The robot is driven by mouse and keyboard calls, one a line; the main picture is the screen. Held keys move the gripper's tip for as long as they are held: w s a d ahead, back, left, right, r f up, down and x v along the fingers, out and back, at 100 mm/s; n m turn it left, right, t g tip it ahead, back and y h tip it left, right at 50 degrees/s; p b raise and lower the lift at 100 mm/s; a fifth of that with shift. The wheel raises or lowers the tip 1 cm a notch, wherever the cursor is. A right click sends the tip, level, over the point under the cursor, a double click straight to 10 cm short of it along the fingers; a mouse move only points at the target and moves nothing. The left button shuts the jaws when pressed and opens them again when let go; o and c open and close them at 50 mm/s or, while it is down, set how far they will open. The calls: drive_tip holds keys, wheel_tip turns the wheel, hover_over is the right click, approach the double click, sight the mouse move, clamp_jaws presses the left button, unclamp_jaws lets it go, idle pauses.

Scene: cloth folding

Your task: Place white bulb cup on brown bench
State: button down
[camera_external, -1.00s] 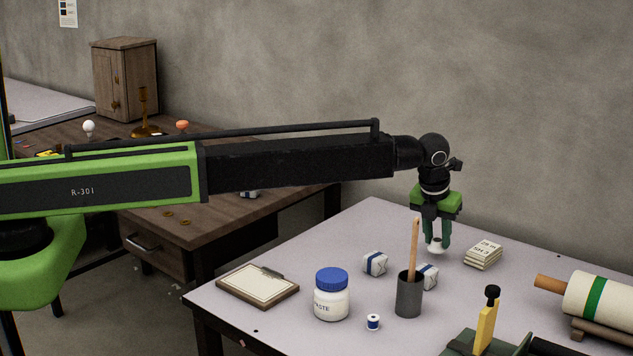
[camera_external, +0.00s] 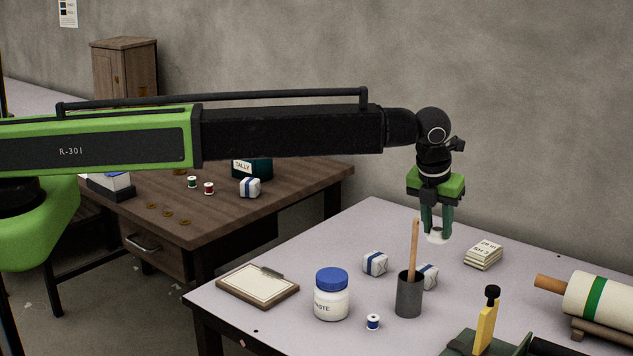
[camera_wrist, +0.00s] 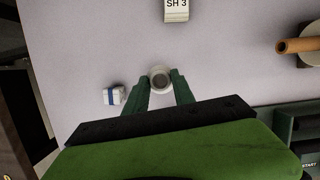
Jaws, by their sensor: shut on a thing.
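The white bulb cup (camera_external: 438,236) is between my gripper's green fingers, above the light grey table in the external view. My gripper (camera_external: 437,226) points down and is shut on the cup. In the wrist view the cup (camera_wrist: 160,79) shows as a round white rim between the two fingertips of my gripper (camera_wrist: 159,84). The brown bench (camera_external: 215,212) is the wooden desk at the left, behind and below my arm. My arm hides part of its top.
On the grey table (camera_external: 300,250) stand a paste jar (camera_external: 332,298), a dark pot with a brush (camera_external: 409,295), wrapped blocks (camera_external: 375,263), a clipboard (camera_external: 257,285) and a card stack (camera_external: 483,255). The bench's front holds several brass rings (camera_external: 168,213), with spools and a tally box (camera_external: 252,168) behind.

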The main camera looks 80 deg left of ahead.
drive_tip(key=s+a+r+n+p, duration=0.2)
drive_tip(key=s+a, duration=0.7)
drive_tip(key=a, duration=0.7)
drive_tip(key=s+a+r+n+g+p, duration=0.1)
drive_tip(key=s+a+r+n+p, duration=0.2)
drive_tip(key=s+a, duration=0.6)
drive_tip(key=s+a+r+n+g+p, duration=0.1)
drive_tip(key=s+a+r+n+p, duration=0.2)
drive_tip(key=s+a, duration=0.6)
drive_tip(key=a, duration=1.4)
drive_tip(key=shift+a+r+y, duration=0.15)
drive_tip(key=shift+a+y, duration=0.15)
drive_tip(key=shift+y, duration=0.1)
